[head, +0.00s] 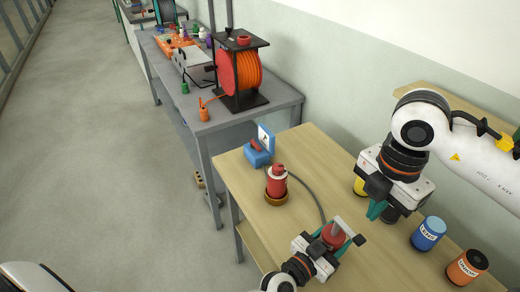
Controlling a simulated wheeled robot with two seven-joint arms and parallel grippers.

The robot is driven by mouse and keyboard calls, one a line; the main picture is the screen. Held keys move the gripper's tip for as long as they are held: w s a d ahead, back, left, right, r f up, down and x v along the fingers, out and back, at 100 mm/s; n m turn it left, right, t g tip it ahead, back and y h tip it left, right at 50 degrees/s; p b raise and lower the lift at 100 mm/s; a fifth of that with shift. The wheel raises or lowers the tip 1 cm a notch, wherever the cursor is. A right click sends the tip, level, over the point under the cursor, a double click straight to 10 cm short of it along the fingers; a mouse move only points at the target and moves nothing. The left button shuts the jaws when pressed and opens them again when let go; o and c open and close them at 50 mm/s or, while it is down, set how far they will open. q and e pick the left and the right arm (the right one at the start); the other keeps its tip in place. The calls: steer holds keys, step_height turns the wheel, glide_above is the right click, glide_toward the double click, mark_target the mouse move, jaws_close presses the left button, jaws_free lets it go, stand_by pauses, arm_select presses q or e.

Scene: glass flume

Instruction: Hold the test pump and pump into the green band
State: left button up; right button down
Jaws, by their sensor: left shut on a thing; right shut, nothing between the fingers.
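A blue unit (257,155) with a small red part stands at the far left corner of the wooden table. Its upright blue-framed dial (266,138) has a white face; the needle and any green band are too small to read. A dark hose (312,192) runs from near it towards my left gripper. My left gripper (338,234) is shut on a red part (333,235) low over the table's front; its body hides much of this part. I cannot tell which item is the test pump. My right gripper (375,211) is shut and empty, above the table, up and right of the left one.
On the wooden table (239,178), a red bottle (277,180) stands in a brown ring between the dial and my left gripper. A blue can (428,234) and an orange can (467,267) stand at the right. A yellow can (360,186) is partly hidden behind my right gripper.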

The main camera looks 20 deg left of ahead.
steer(key=shift+r, duration=0.45)
arm_select(q)
steer(key=o, duration=1.1)
steer(key=shift+o, duration=0.2)
